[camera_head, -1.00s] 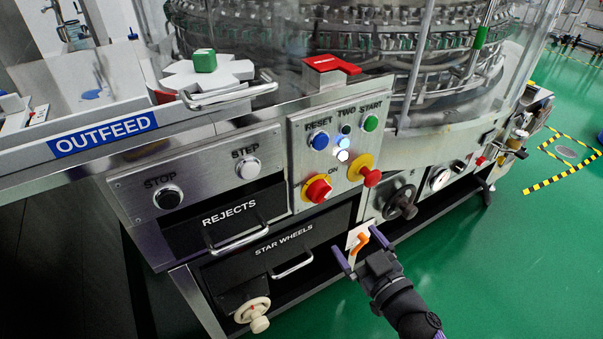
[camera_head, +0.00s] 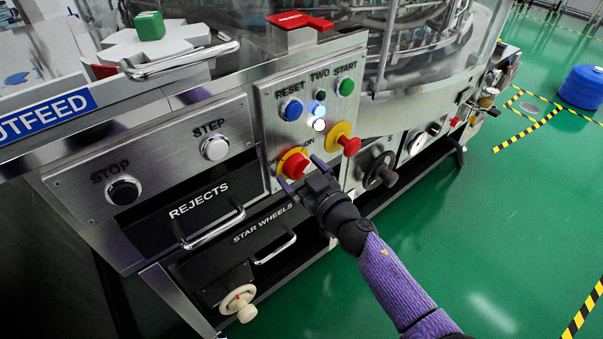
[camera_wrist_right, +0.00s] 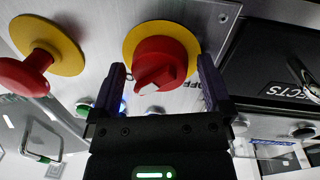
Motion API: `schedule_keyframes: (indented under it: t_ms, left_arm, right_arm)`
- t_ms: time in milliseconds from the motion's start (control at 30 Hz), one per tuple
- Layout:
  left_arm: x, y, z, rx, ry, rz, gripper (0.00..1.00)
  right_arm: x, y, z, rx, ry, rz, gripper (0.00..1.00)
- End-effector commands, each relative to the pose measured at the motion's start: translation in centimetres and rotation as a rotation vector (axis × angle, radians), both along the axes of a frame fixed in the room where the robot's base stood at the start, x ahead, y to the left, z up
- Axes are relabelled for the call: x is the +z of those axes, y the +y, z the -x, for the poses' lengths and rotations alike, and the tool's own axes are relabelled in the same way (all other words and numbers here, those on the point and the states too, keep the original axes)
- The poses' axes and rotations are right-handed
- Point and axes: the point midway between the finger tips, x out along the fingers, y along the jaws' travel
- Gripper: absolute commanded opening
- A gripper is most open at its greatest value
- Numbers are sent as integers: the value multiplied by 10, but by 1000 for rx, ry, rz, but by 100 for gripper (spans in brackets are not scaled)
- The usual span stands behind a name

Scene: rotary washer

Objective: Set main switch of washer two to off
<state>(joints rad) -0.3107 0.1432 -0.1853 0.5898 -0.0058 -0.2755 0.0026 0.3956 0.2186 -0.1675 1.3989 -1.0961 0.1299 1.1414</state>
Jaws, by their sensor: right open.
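The main switch is a red rotary knob on a yellow disc (camera_head: 294,163) on the panel marked TWO, with "ON" partly visible above it. In the right wrist view the red knob (camera_wrist_right: 160,60) shows a ridged grip with a pale mark. My right gripper (camera_head: 300,173) is open, its purple fingertips close in front of the knob and partly covering its lower side. In the right wrist view the fingers (camera_wrist_right: 161,88) stand on either side of the knob with gaps; contact cannot be told. My left gripper is not in view.
A red mushroom button (camera_head: 349,145) on a yellow disc sits just right of the switch. Blue RESET (camera_head: 292,110) and green START (camera_head: 345,87) buttons are above. The STAR WHEELS drawer handle (camera_head: 274,249) and a dark handwheel (camera_head: 380,172) are nearby. Green floor lies open at right.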

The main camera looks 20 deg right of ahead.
Motion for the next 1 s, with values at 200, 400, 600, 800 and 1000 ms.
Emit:
schedule_keyframes:
  t_ms: [200,400,600,800,1000]
  left_arm:
    - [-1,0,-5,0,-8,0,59]
    - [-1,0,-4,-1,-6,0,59]
    - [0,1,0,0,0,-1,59]
    - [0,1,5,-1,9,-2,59]
    - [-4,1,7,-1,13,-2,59]
  right_arm:
    - [0,0,0,0,0,0,75]
    - [0,0,0,0,0,-1,32]
    - [0,0,0,0,-2,4,18]
    - [-1,0,0,0,-20,55,18]
    - [-2,-1,0,0,-67,182,18]
